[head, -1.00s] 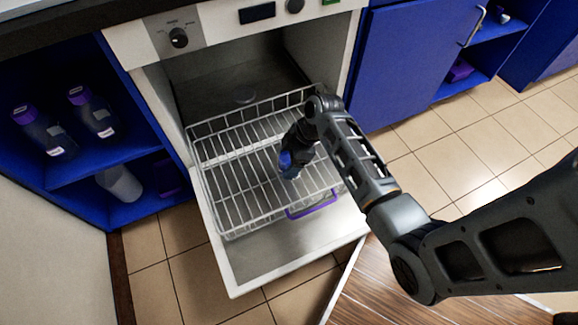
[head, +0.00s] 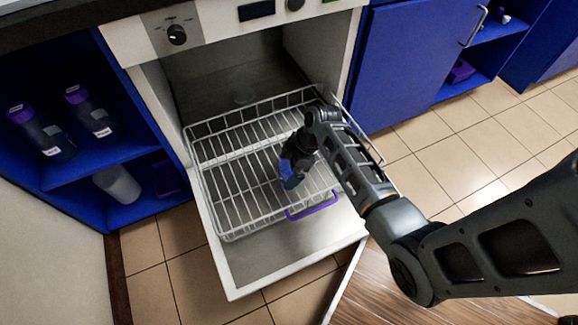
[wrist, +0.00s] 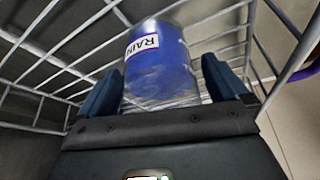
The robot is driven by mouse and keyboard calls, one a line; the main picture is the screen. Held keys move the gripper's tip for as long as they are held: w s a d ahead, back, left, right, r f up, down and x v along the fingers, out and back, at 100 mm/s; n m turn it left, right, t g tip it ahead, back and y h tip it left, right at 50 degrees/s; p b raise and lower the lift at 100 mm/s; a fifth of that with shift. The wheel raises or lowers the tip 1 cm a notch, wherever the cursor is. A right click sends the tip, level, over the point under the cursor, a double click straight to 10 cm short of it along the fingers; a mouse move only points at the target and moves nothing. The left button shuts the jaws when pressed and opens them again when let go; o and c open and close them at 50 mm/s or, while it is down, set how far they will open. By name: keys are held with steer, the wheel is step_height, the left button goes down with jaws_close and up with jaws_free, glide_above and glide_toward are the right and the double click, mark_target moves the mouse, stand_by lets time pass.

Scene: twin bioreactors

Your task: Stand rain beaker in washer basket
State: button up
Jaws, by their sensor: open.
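The rain beaker (wrist: 160,88), clear with blue in it and a white RAIN label, is inside the washer basket (head: 234,238) in the wrist view. The label appears upside down there. My gripper (wrist: 161,68) is open, with one dark blue finger on each side of the beaker. I cannot tell whether either finger touches it. In the head view my gripper (head: 290,172) points down into the right part of the basket and mostly hides the beaker. The basket is white wire with a purple handle (head: 313,206).
The basket sits pulled out on the open washer door (head: 240,281). Its wire sides surround my gripper closely. Blue shelves on the left hold purple-capped bottles (head: 92,112) and a pale container (head: 118,184). A wooden surface (head: 400,305) is at the lower right.

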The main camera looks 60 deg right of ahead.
steer(key=p+v, duration=0.4)
steer(key=v, duration=0.8)
steer(key=s+a+m+t+h, duration=0.4)
steer(key=s+a+h, duration=0.1)
steer(key=s+a, duration=0.45)
steer(key=s+a+r+m+t, duration=0.1)
steer(key=s+a+r+t, duration=0.1)
steer(key=r, duration=0.6)
steer(key=s+a+r+m+t+y, duration=0.1)
steer(key=s+a+r+t, duration=0.2)
steer(key=s+a+r, duration=0.2)
steer(key=s+a+r+m+t+y, duration=0.1)
steer(key=a+r, duration=0.4)
steer(key=r, duration=0.6)
steer(key=s+t, duration=0.1)
steer(key=s, duration=0.1)
steer(key=shift+s+m+t, duration=0.3)
steer(key=shift+s, duration=0.1)
steer(key=shift+d, duration=0.1)
